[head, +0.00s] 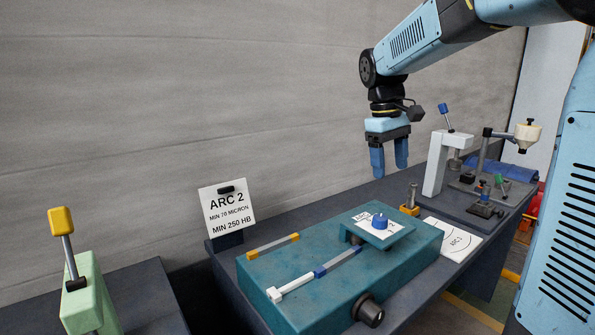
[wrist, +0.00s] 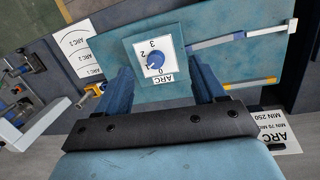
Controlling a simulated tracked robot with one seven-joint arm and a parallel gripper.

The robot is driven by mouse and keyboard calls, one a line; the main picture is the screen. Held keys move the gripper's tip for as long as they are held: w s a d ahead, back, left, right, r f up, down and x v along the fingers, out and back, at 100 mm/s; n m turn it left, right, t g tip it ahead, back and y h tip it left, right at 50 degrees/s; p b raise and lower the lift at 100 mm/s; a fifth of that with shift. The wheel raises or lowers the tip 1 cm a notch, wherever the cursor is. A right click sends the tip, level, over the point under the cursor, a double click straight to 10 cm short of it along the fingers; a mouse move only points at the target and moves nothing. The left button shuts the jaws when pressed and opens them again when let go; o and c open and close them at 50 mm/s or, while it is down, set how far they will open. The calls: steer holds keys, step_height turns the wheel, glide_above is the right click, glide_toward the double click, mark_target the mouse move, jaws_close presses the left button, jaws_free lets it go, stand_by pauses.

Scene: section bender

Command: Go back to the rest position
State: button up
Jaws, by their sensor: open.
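My gripper (head: 389,158) hangs from the blue arm with its fingers pointing down, above and behind the teal bender box. Its fingers are apart with nothing between them. In the wrist view my gripper (wrist: 161,84) shows two dark blue fingers, with the bender's teal surface beyond them. The teal bender (head: 330,293) sits on the dark bench. Its blue dial knob (head: 380,221) stands on a plate, and the knob also shows in the wrist view (wrist: 155,60), on a panel marked ARC with numbers.
A sign reading ARC 2 (head: 228,210) stands behind the bender at left. A white arc card (head: 449,240) lies right of it. A white press with a blue-tipped lever (head: 437,163) stands farther right. A green post with a yellow-tipped lever (head: 88,300) is front left.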

steer(key=s+d+f+m+t+y, duration=0.1)
steer(key=s+f+m+t, duration=0.1)
steer(key=s, duration=0.9)
steer(key=s+d+f+m+t, duration=0.1)
steer(key=s+m+t, duration=0.3)
steer(key=s, duration=0.7)
steer(key=shift+f+y, duration=0.4)
steer(key=shift+f, duration=0.15)
stand_by(0.6)
